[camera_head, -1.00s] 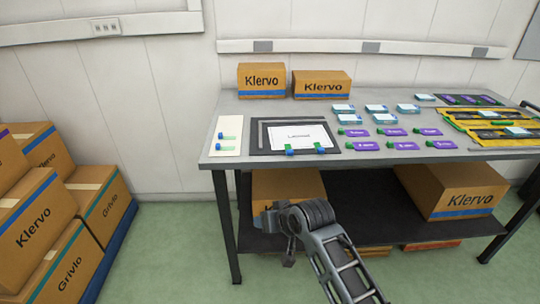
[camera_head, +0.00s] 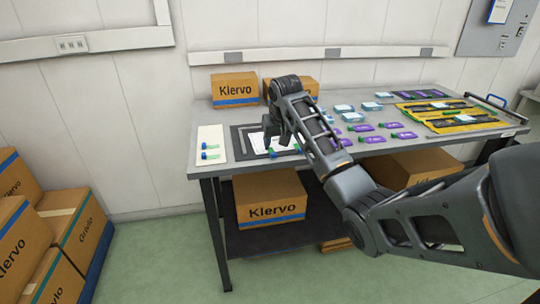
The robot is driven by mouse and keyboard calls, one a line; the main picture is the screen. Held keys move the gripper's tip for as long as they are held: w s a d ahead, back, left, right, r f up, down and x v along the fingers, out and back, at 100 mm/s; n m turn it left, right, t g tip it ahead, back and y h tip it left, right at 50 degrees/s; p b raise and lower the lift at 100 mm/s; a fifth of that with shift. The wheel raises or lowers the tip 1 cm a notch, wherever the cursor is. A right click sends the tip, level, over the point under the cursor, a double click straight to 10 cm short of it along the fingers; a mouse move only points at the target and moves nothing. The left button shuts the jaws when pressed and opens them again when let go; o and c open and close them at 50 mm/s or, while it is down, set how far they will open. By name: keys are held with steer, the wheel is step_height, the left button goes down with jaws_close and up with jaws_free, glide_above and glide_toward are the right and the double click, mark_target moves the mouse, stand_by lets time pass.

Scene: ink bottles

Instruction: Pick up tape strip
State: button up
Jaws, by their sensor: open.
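Two small green-and-blue tape strips (camera_head: 210,155) lie on a white card (camera_head: 208,135) at the left end of the table. Another green-and-blue strip (camera_head: 273,154) sits at the front edge of a dark mat (camera_head: 238,143) that bears a white sheet (camera_head: 256,139). My gripper (camera_head: 275,144) points down over the mat and sheet, right of the white card. It is open, with nothing seen between its fingers. My arm hides the right part of the mat and sheet. I cannot tell the gripper's exact height above the mat.
Several purple pieces (camera_head: 404,135) and pale blue blocks (camera_head: 344,108) lie right of my arm. Yellow-edged trays (camera_head: 462,124) are at the table's right. Two cartons stand at the back, one of them labelled Klervo (camera_head: 234,89). A lower shelf holds more cartons.

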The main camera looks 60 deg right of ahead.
mark_target(273, 152)
steer(key=shift+p+x, duration=0.3)
steer(key=shift+x, duration=2.65)
steer(key=shift+w+d+r, duration=0.1)
steer(key=shift+w+d, duration=0.05)
steer(key=shift+w, duration=0.05)
steer(key=c, duration=0.8)
steer(key=shift+r, duration=0.1)
